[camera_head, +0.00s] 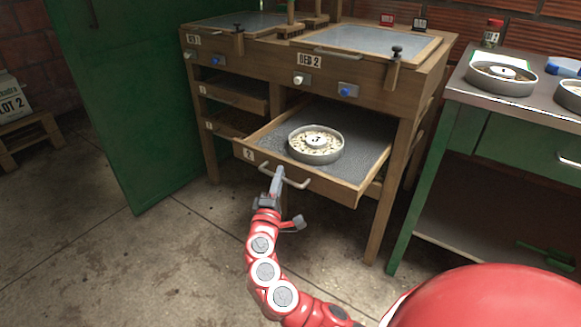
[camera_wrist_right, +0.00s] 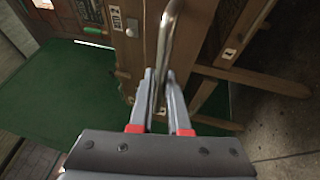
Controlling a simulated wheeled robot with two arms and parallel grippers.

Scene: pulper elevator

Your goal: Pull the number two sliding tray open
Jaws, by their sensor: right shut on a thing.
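The number two sliding tray (camera_head: 360,182) is a wooden drawer with a grey mesh bottom, and it stands well out from the wooden bench under the bed 2 label. Its front carries a small "2" tag and a metal bar handle (camera_head: 297,183). A round metal pan (camera_head: 316,157) with pale beans and a tag lies in the tray. My right gripper (camera_head: 277,183) is shut on the handle at its left part. In the right wrist view the handle (camera_wrist_right: 171,35) runs between the fingers (camera_wrist_right: 162,80). My left gripper is not in view.
A green door or panel (camera_head: 120,90) stands at the left. A metal-topped green table (camera_head: 510,98) with pans stands at the right. Other trays (camera_head: 235,95) sit in the bench's left bay. The concrete floor (camera_head: 150,260) before the tray is clear.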

